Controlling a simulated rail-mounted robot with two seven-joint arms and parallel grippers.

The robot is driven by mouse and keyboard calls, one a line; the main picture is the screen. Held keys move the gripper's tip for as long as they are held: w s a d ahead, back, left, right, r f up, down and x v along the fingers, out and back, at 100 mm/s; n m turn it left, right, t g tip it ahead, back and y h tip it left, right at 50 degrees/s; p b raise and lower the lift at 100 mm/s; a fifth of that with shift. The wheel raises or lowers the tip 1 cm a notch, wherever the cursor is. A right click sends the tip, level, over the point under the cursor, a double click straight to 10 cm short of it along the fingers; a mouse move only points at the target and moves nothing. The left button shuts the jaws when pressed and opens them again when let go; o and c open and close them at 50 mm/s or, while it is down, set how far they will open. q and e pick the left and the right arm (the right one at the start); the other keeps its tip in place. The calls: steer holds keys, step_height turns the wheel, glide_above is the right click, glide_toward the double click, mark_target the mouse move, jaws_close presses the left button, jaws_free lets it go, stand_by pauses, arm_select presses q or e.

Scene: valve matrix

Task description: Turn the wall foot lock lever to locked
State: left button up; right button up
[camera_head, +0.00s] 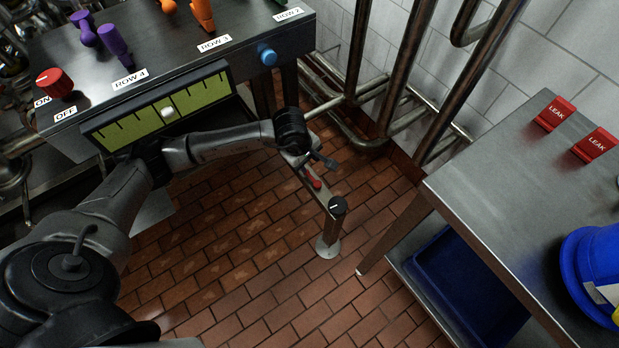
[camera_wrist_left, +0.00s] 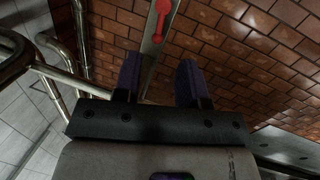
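A small red lever (camera_head: 314,183) sits on a narrow metal bar (camera_head: 322,194) low above the brick floor, partly hidden by my left arm. In the left wrist view the red lever (camera_wrist_left: 160,14) is at the top, beyond the fingers, with a rounded end pointing down the picture. My left gripper (camera_head: 322,160) is above and close to the bar, at the end of the arm. Its two dark fingers (camera_wrist_left: 159,80) are apart with nothing between them and do not touch the lever. My right gripper is out of view.
The bar ends at a post with a black cap (camera_head: 337,206) and round foot (camera_head: 327,247). Pipes (camera_head: 398,70) run behind. A steel table (camera_head: 480,180) with red LEAK tags (camera_head: 555,113) stands right, a valve console (camera_head: 160,50) left. The brick floor between is open.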

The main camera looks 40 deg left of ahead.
mark_target(311, 175)
arm_select(q)
steer(key=shift+y, duration=0.4)
steer(key=b+x, duration=0.2)
steer(key=x, duration=0.2)
steer(key=a+b+x, duration=0.1)
steer(key=b+x, duration=0.1)
steer(key=x, duration=0.3)
steer(key=a+b+x, duration=0.1)
steer(key=b+x, duration=0.2)
steer(key=x, duration=0.2)
steer(key=shift+c, duration=0.2)
jaws_close()
steer(key=shift+w+m, duration=0.15)
steer(key=shift+m, duration=0.85)
steer(key=shift+o, duration=0.2)
jaws_free()
steer(key=shift+w, duration=0.1)
